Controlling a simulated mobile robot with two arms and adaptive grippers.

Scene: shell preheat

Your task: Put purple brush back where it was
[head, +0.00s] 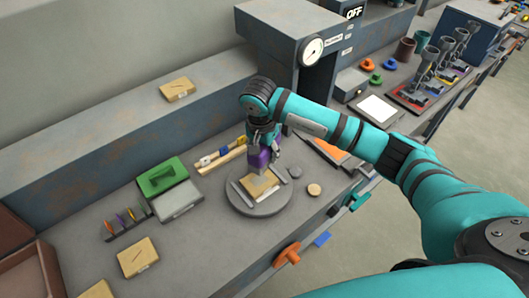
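My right gripper (262,139) comes in from the right, points down and appears shut on a purple object, seemingly the purple brush (260,158). It is held above a tan block (258,186) on a round grey turntable (243,204). The brush's lower end is close to the block; I cannot tell whether they touch. A small dark rack (127,231) with upright thin tools, including orange and purple ones, stands on the left of the bench. My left gripper is not in view.
A green box (163,176) and a grey box (178,200) lie left of the turntable. Wooden strips (219,159) lie behind it. A press with a gauge (312,50) stands at the back. Tan blocks (137,257) lie at the front left.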

